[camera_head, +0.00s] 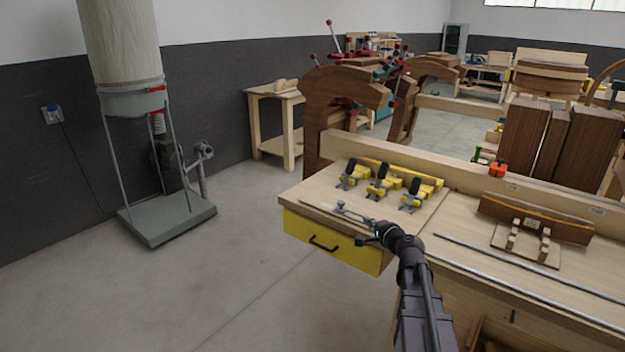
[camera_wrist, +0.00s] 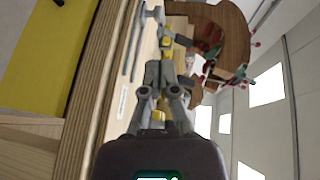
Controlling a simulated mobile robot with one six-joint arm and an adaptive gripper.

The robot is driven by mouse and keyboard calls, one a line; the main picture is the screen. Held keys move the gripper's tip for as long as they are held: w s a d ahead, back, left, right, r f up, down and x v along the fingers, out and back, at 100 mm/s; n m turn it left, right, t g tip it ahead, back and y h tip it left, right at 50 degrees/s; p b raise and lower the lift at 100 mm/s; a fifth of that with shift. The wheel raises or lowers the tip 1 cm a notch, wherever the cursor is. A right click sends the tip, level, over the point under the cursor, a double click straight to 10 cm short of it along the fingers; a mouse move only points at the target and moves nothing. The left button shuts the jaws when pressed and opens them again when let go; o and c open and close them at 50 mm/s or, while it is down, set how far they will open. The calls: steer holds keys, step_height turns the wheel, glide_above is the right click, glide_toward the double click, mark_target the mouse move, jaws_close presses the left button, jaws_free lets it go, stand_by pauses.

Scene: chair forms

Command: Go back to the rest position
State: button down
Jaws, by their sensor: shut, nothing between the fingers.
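My gripper (camera_head: 366,240) is over the front left part of the light wooden workbench (camera_head: 318,189), above the yellow drawer (camera_head: 330,252). In the wrist view my gripper (camera_wrist: 166,68) has its fingers together, with nothing seen between them. Its exact height over the bench top is hard to tell. A small grey metal tool (camera_head: 345,208) lies on the bench just beyond the gripper in the head view. Several yellow clamps with dark handles (camera_head: 379,188) stand in a row farther back.
A curved wooden piece on a jig (camera_head: 535,222) and a long thin metal rod (camera_head: 520,262) are on the bench to the right. A back board (camera_head: 460,176) edges the bench. A grey dust collector stand (camera_head: 168,222) is at left, with clear floor between.

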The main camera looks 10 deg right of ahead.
steer(key=s+a+f+n+g+y+p, duration=0.1)
steer(key=s+a+f+n+g, duration=0.35)
steer(key=a, duration=0.25)
steer(key=s+a+f+n+g+y+p, duration=0.1)
steer(key=s+a+f+n+g, duration=0.35)
steer(key=a, duration=0.35)
steer(key=s+f+n+g+h+p, duration=0.1)
steer(key=s+f+n+g+h, duration=0.2)
steer(key=s, duration=1)
steer(key=shift+s+a+f+n+g+h, duration=0.15)
steer(key=shift+s+a+n+g+h, duration=0.2)
steer(key=shift+n+g+h, duration=1.2)
steer(key=shift+w+g, duration=0.15)
steer(key=shift+g, duration=0.1)
